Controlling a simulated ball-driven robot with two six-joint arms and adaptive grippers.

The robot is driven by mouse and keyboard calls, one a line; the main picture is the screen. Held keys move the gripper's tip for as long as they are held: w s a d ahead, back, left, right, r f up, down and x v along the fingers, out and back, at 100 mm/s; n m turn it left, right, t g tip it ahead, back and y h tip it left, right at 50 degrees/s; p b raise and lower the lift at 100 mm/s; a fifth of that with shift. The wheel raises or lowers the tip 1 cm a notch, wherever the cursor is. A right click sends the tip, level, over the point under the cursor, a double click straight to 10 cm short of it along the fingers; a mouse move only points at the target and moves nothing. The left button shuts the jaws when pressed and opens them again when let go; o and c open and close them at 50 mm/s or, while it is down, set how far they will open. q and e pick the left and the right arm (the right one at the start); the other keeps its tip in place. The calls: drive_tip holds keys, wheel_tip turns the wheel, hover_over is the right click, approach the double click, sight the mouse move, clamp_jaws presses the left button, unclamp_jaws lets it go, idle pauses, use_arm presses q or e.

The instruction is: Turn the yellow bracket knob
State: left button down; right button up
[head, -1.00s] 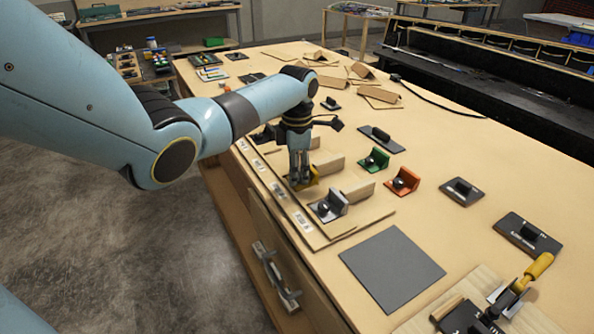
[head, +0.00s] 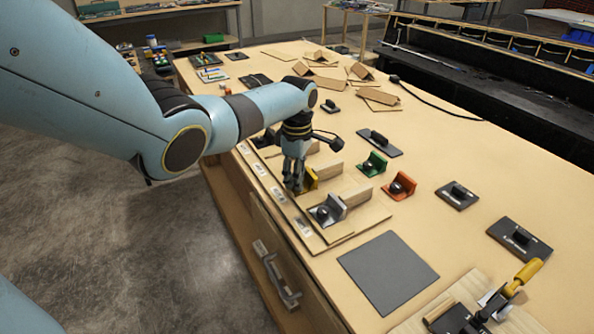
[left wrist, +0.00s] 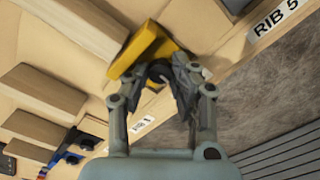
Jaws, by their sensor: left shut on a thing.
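The yellow bracket (head: 309,181) sits on the wooden rib board between a wooden block and the board's front edge, partly hidden by my left gripper. My left gripper (head: 295,186) points down at it and is shut on its dark knob. In the left wrist view the yellow bracket (left wrist: 148,48) is beyond the fingers, and the dark round knob (left wrist: 158,72) shows between the fingertips of the left gripper (left wrist: 165,80). The fingers cover part of the knob. My right gripper is not in view.
A grey bracket (head: 330,210) with a knob stands close on the near side. A green bracket (head: 374,163) and an orange bracket (head: 399,186) stand farther right. A flat grey pad (head: 388,272) lies nearer. A toggle clamp (head: 510,290) is at bottom right.

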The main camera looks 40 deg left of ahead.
use_arm(q)
drive_tip(key=shift+r+m, duration=0.1)
drive_tip(key=shift+m, duration=0.3)
drive_tip(key=c, duration=1.1)
unclamp_jaws()
drive_tip(key=shift+r, duration=3.95)
